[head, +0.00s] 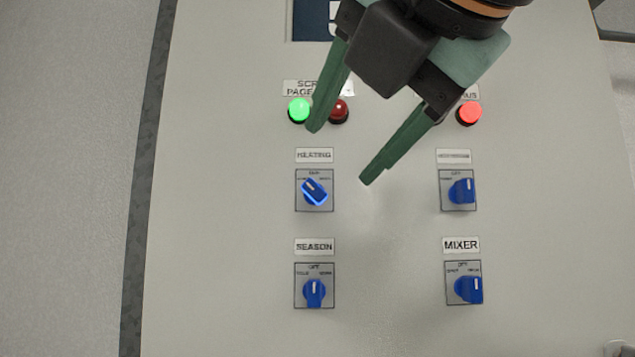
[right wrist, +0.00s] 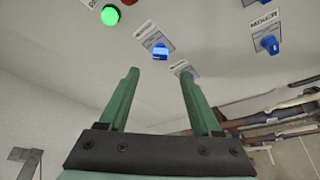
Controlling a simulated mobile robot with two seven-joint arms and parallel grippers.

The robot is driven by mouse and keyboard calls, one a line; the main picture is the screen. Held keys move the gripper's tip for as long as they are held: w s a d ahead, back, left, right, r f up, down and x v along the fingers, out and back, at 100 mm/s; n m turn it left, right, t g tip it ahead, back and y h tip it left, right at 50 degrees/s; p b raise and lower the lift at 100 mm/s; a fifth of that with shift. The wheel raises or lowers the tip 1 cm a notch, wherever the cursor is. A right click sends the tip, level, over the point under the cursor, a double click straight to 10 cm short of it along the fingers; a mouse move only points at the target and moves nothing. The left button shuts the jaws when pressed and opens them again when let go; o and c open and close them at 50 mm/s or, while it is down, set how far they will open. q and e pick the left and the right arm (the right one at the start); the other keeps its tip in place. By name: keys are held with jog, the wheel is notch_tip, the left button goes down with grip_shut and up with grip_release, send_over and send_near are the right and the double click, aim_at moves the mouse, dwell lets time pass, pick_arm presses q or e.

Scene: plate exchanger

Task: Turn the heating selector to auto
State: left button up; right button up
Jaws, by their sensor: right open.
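The heating selector (head: 314,192) is a blue knob on a square grey plate under a HEATING label. Its white mark points up and to the left. In the right wrist view the blue knob (right wrist: 160,53) shows beyond and between the fingertips. My right gripper (head: 340,155) has two green fingers, open and empty, above and to the right of the heating selector in the head view. The fingers are apart from the knob. The right gripper (right wrist: 158,75) also shows open in the right wrist view. My left gripper is not in view.
Nearby blue knobs are the season selector (head: 314,292), the mixer selector (head: 468,289) and another selector (head: 461,191). A green light (head: 299,110), a dark red button (head: 338,110) and a bright red one (head: 469,113) sit above. The panel between the knob columns is clear.

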aim_at(317, 188)
jog(key=p+x, duration=0.1)
jog(key=x, duration=0.8)
jog(key=shift+w+a, duration=0.1)
jog(key=shift+w, duration=0.15)
jog(key=shift+c, duration=0.3)
grip_shut()
